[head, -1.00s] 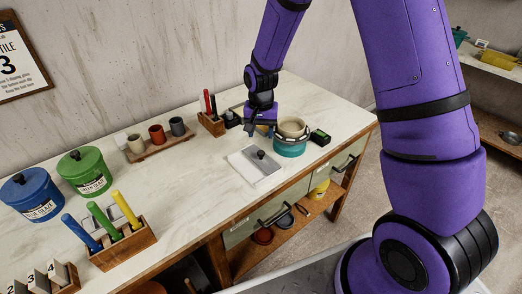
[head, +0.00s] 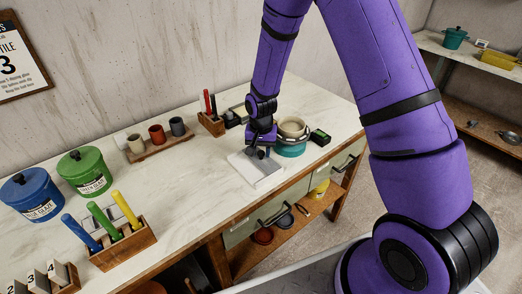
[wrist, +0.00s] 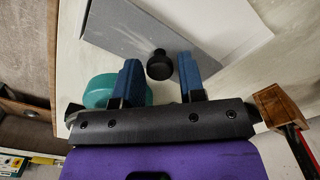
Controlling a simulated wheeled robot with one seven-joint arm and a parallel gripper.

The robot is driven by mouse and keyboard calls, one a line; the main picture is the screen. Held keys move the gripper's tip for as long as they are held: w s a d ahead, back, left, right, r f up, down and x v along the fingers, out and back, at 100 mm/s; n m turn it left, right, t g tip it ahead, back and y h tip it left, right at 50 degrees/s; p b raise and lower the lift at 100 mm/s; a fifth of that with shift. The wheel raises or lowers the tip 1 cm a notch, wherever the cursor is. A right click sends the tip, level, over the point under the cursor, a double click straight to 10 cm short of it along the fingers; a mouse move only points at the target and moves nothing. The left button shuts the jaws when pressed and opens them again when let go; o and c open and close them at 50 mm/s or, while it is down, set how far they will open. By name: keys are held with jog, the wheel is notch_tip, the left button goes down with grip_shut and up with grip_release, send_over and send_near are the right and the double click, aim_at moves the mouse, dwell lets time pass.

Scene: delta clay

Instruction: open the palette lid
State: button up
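The palette (head: 240,168) is a flat white slab near the front edge of the bench. Its grey lid (head: 267,174) lies flat over part of it and has a round black knob; the lid also shows in the wrist view (wrist: 130,35). My gripper (head: 262,149) is at the back of the lid, pointing down over it. In the wrist view the blue fingers are open, with the knob (wrist: 159,66) between them and a gap on each side. I cannot tell how far the fingertips are above the lid.
A teal banding wheel with a cream bowl (head: 292,126) stands close to the right of my gripper. A small dark green box (head: 319,136) is beyond it. A wooden holder with red and black tools (head: 212,124) stands behind left. The bench left of the palette is clear.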

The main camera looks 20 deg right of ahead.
grip_shut()
jog(key=shift+s+a, duration=0.3)
jog(key=shift+a, duration=0.55)
jog(key=shift+s+a, duration=0.25)
jog(key=shift+a, duration=0.6)
jog(key=shift+s+a, duration=0.3)
jog(key=shift+a, duration=0.55)
jog(key=shift+o, duration=1.9)
grip_release()
notch_tip(320, 180, up, 11)
jog(key=shift+f, duration=0.15)
